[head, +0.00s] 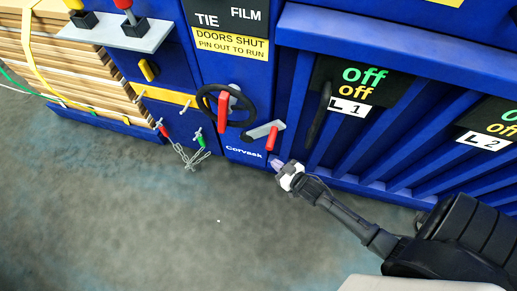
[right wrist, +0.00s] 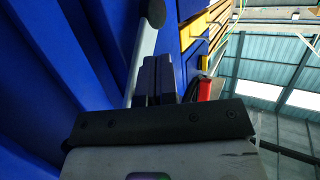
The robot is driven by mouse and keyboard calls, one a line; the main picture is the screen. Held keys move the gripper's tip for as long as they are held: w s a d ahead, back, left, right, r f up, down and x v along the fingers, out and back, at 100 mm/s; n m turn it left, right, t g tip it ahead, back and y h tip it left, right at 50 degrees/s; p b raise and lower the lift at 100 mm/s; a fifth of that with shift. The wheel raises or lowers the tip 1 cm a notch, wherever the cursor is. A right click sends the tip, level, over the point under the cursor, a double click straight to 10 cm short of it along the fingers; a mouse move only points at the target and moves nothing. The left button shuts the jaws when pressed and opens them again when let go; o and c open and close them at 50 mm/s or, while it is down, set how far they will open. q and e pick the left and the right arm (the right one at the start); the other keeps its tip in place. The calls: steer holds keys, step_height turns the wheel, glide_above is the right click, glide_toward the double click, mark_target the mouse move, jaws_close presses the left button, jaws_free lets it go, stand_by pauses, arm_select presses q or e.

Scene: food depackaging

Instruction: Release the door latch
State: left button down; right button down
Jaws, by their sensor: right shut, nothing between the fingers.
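A grey lever (head: 258,131) with a red grip (head: 272,139) sits on the blue machine front, just left of the louvred door L1 (head: 300,90). I take it for the door latch, but no label says so. My right gripper (head: 276,164) is just below the red grip, seemingly apart from it. In the right wrist view its dark fingers (right wrist: 158,78) are together and empty. A pale bar (right wrist: 145,58) with a dark round end passes beside them. A red part (right wrist: 210,89) shows to their right; I cannot tell whether it is the same grip. My left gripper is out of view.
A black handwheel (head: 209,98) with a red handle (head: 223,109) is left of the lever. A black door handle (head: 318,115) is to its right. Pins on a chain (head: 190,158) hang lower left. Cardboard stacks (head: 70,65) stand at far left. The floor (head: 150,235) in front is clear.

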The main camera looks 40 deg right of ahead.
steer(key=s+a+r+n+g+p, duration=0.1)
steer(key=s+a+r+g+p, duration=0.1)
steer(key=s+a+r+g, duration=0.3)
steer(key=s+a+r+g+p, duration=0.25)
steer(key=s+r+g, duration=0.2)
steer(key=s, duration=0.35)
steer(key=s+a+r+g+p, duration=0.1)
steer(key=s+r+p, duration=0.1)
steer(key=r+p, duration=0.8)
steer(key=s+a+r+g+p, duration=0.1)
steer(key=s+r+p, duration=0.1)
steer(key=r+p, duration=0.8)
step_height(320, 180, up, 4)
steer(key=shift+s+n, duration=0.2)
steer(key=shift+n, duration=0.1)
steer(key=shift+d, duration=0.1)
